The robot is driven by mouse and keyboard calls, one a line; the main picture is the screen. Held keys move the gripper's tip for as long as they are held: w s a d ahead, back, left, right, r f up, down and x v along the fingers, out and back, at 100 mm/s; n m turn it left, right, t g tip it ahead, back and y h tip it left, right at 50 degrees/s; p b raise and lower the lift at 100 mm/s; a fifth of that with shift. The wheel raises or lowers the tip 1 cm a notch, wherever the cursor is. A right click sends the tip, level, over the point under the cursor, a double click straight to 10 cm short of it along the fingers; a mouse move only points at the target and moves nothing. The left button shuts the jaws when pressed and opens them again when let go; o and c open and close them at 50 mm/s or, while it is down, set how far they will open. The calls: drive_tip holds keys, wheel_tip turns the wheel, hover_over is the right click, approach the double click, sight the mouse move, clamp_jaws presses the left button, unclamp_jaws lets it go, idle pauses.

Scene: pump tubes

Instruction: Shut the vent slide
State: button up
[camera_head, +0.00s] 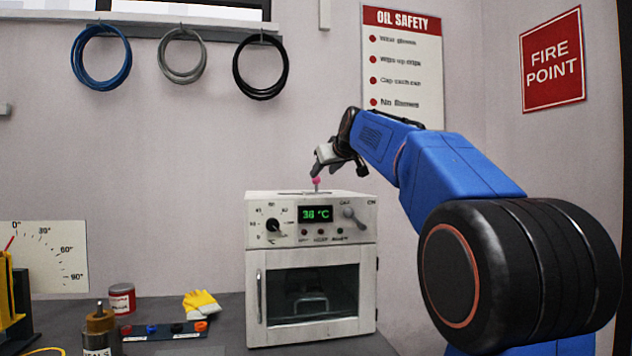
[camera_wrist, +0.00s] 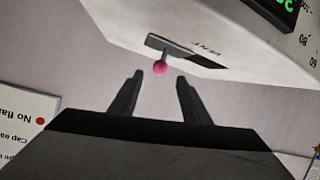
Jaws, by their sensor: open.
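The vent slide is a pink knob (camera_head: 316,181) standing on the top of a white oven (camera_head: 253,230). In the wrist view the pink knob (camera_wrist: 160,68) sits at one end of a dark slot (camera_wrist: 172,44), beside lettering that seems to read VENT. My gripper (camera_head: 318,171) is just above the oven top at the knob. In the wrist view my gripper (camera_wrist: 157,77) is open, with the knob just beyond and between its two fingertips. I cannot tell whether the fingers touch it.
The oven front has a green display (camera_head: 315,214), a dial, a switch and a shut glass door (camera_head: 312,291). Left on the bench are a yellow glove (camera_head: 201,304), a red can (camera_head: 121,298) and a brass-topped container (camera_head: 101,325). An oil safety sign (camera_head: 402,50) hangs behind my arm.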

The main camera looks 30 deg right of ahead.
sight(318, 178)
drive_tip(key=x, duration=0.8)
drive_tip(key=shift+w+f, duration=0.1)
drive_tip(key=shift+w, duration=0.15)
